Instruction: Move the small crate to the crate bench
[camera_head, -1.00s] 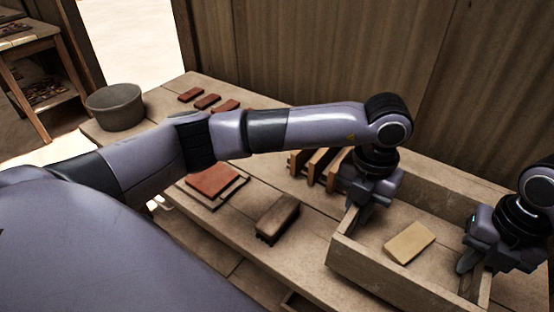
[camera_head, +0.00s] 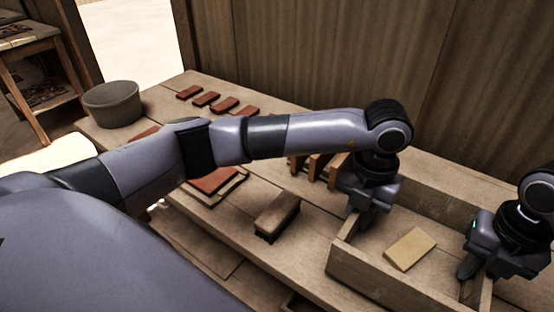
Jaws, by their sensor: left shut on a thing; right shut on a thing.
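The small crate (camera_head: 385,284) is a shallow, open wooden box at the lower right of the head view. A tan block (camera_head: 410,248) lies inside it. My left gripper (camera_head: 359,220) is shut on the crate's left end wall. My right gripper (camera_head: 467,268) is shut on the crate's right end wall. The fingertips are partly hidden by the walls. I cannot tell whether the crate's base touches the tabletop.
The wooden table (camera_head: 318,232) holds a dark brush-like block (camera_head: 277,214), a red tile on a board (camera_head: 214,182), a rack of upright tiles (camera_head: 318,166), several small red tiles (camera_head: 207,99) and a grey bucket (camera_head: 112,103). A plank wall stands behind. Shelves (camera_head: 38,45) stand far left.

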